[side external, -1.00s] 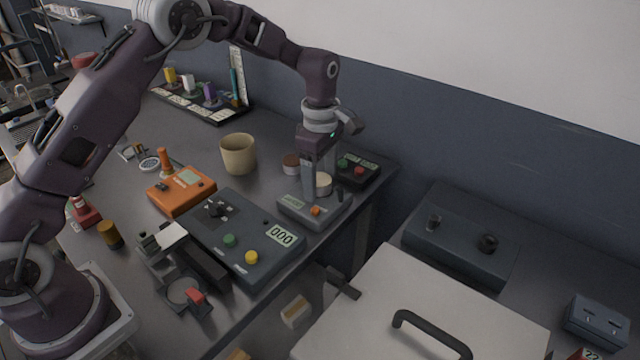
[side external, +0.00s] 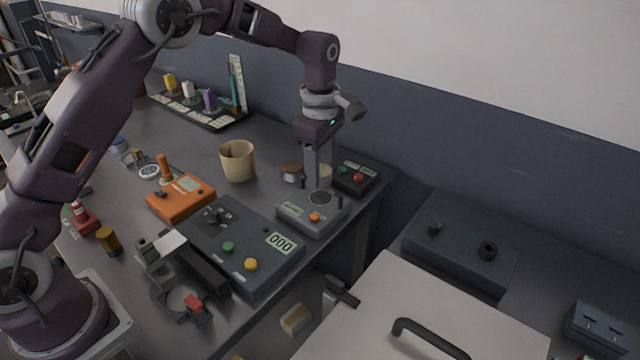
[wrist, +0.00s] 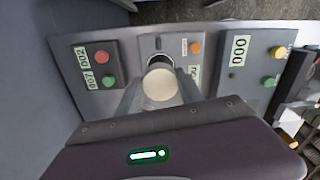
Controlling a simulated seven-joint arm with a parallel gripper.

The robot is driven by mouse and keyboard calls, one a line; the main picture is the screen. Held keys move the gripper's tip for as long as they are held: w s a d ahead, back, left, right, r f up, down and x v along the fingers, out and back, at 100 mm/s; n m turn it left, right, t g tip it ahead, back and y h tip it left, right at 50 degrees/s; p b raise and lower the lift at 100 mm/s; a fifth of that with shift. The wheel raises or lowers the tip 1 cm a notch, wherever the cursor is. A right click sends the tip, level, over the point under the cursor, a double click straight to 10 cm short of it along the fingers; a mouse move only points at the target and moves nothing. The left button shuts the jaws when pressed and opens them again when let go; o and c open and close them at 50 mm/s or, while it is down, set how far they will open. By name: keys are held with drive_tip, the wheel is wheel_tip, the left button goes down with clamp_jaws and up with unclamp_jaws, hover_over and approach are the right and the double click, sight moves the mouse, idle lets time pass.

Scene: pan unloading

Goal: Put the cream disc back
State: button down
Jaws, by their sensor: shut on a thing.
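The cream disc (side external: 325,173) is between the fingers of my gripper (side external: 318,184), which is shut on it. In the side view the fingers hide part of it. The wrist view shows the round pale face of the disc (wrist: 160,86) between the fingertips (wrist: 160,90). The grey device (side external: 303,220) with an orange button has a round dark pan (side external: 321,197) on top, bare in the side view. The disc and my gripper are just behind this pan. I cannot tell how high the disc is above the table.
A brown-topped round piece (side external: 292,167) stands left of my gripper. A dark box (side external: 354,178) with red and green buttons stands close on the right. A tan cup (side external: 237,161) stands further left. A large dark panel (side external: 238,247) is in front.

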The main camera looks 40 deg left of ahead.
drive_tip(key=r, duration=0.5)
drive_tip(key=shift+a+r, duration=0.1)
drive_tip(key=shift+a, duration=0.3)
hover_over(266, 193)
wheel_tip(266, 193, down, 2)
wheel_tip(266, 193, down, 10)
drive_tip(key=shift+r, duration=0.1)
drive_tip(key=shift+f, duration=0.2)
drive_tip(key=shift+f, duration=0.1)
drive_tip(key=c, duration=0.7)
unclamp_jaws()
drive_tip(key=shift+c, duration=0.2)
